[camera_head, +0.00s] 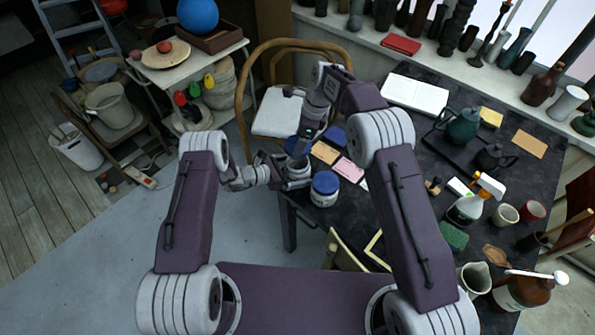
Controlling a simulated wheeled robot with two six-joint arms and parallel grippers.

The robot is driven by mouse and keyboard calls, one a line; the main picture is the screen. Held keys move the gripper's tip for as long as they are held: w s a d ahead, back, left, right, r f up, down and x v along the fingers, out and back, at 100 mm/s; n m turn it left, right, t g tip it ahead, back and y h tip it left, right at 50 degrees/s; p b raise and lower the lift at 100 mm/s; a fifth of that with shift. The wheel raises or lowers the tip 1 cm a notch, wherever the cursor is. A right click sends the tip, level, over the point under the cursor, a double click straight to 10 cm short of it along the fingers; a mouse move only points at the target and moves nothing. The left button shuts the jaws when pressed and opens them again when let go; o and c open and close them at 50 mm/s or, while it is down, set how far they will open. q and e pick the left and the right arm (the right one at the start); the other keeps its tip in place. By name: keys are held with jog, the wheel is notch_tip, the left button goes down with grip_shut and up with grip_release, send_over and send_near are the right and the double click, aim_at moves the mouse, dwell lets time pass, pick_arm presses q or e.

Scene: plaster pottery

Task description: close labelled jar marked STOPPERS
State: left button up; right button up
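A white jar with a blue lid and a dark label (325,189) stands on the dark table near its front left edge. My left gripper (284,176) is at the table's left edge, around or beside a second pale jar (297,171); I cannot tell whether it grips it. My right gripper (305,138) points down just above that jar. A blue lid-like piece (296,146) is between the two; whether it is held or resting on the jar is unclear. Another blue round piece (334,136) lies behind, partly hidden by my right arm. I cannot read the labels.
Pink (348,169) and orange (325,152) cards lie close to the jars. A wooden chair (271,112) stands behind my grippers.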

pick_arm(q)
jog(key=c, duration=2)
pick_arm(e)
jog(key=shift+f, duration=2.5)
jog(key=shift+f, duration=0.1)
jog(key=shift+f, duration=0.75)
jog(key=shift+f, duration=0.55)
pick_arm(q)
grip_shut()
pick_arm(e)
jog(key=m, duration=0.2)
jog(key=m+t, duration=0.1)
jog(key=m, duration=0.2)
jog(key=shift+s+h, duration=0.2)
jog(key=shift+h, duration=0.1)
jog(key=m+t, duration=0.1)
jog(key=m, duration=0.3)
jog(key=shift+a+m+h, duration=0.1)
jog(key=shift+m+h, duration=0.2)
jog(key=shift+m, duration=0.1)
